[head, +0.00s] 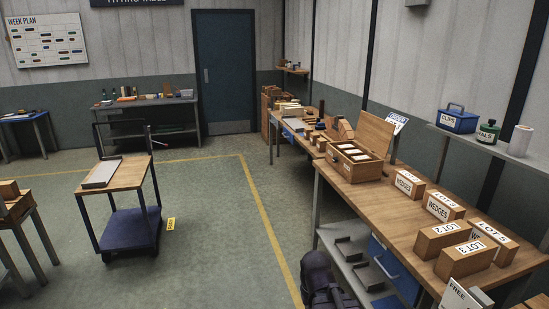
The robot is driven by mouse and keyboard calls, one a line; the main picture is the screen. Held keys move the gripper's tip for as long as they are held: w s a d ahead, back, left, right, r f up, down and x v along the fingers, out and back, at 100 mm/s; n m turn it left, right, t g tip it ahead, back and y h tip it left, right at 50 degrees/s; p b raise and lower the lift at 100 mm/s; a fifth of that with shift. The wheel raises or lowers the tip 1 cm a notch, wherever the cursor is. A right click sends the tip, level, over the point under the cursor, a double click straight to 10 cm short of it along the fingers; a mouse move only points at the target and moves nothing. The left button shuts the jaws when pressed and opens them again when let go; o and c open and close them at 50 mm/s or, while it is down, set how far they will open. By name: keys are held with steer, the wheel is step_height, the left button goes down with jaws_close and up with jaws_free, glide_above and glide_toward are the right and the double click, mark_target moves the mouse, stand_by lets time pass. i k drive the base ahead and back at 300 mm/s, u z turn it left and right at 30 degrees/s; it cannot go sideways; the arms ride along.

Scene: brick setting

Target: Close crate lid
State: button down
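A wooden crate (350,173) stands on the long wooden workbench at the right, near its far end. Its lid (376,131) is open and stands up, leaning back at the crate's rear right side. The crate's inside shows several small pale items, too small to make out. My gripper is not in view. A dark rounded shape at the bottom edge looks like part of my arm, well short of the crate.
Wooden blocks labelled WEDGES (409,184) and LOT 3 (466,259) stand on the workbench (398,217) nearer than the crate. A wall shelf (492,143) runs above it. A blue trolley (131,232) stands left. The floor (220,235) between is clear.

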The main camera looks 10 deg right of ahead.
mark_target(376, 133)
steer(key=u, duration=0.15)
steer(key=i, duration=2.3)
steer(key=z, duration=0.8)
steer(key=i, duration=1.15)
steer(key=z, duration=0.55)
